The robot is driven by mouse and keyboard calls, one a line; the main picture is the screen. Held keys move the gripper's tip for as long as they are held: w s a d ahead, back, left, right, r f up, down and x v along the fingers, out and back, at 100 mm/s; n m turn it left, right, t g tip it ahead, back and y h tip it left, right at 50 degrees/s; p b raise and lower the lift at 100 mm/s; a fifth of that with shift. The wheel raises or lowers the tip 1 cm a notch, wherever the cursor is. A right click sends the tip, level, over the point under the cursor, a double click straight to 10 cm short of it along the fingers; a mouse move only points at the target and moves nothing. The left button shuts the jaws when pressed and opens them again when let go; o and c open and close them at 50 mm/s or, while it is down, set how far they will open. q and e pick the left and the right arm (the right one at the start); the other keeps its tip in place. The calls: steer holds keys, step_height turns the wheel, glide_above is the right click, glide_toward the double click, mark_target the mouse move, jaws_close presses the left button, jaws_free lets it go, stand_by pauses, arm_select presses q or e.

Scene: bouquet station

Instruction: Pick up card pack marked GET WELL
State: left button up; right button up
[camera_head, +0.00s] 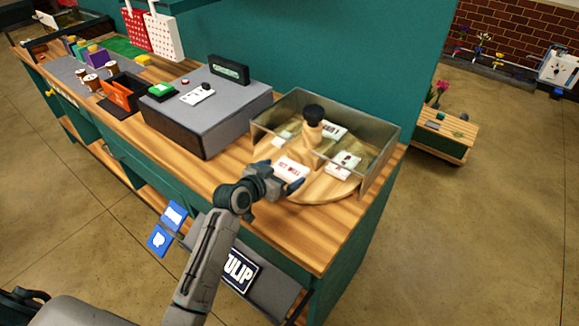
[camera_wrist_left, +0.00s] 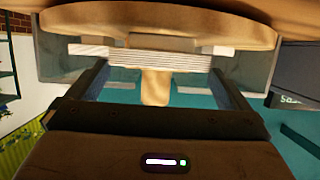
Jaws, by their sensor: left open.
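The white card pack marked GET WELL (camera_head: 291,168) lies on the near side of a round wooden turntable (camera_head: 322,190). My left gripper (camera_head: 284,186) is open at the near edge of this pack. In the left wrist view, the layered edge of a white pack (camera_wrist_left: 160,60) shows ahead, across the gap between the two spread fingers (camera_wrist_left: 163,80). I cannot tell whether the fingers touch it. My right gripper is not in view.
A clear-walled guard (camera_head: 382,160) stands around the turntable's back and sides. Other card packs (camera_head: 344,164) lie around a wooden post with a black knob (camera_head: 313,115). A grey box (camera_head: 210,125) stands left on the counter. A TULIP sign (camera_head: 241,271) is below.

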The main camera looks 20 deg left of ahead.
mark_target(286, 169)
arm_select(q)
steer(key=shift+x, duration=1.05)
steer(key=shift+w+d+p, duration=0.1)
steer(key=shift+w+p, duration=0.1)
steer(key=shift+p, duration=0.1)
steer(key=shift+f, duration=0.15)
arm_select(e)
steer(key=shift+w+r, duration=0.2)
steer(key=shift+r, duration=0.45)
arm_select(q)
steer(key=shift+c, duration=0.2)
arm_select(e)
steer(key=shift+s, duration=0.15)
arm_select(q)
steer(key=c, duration=0.7)
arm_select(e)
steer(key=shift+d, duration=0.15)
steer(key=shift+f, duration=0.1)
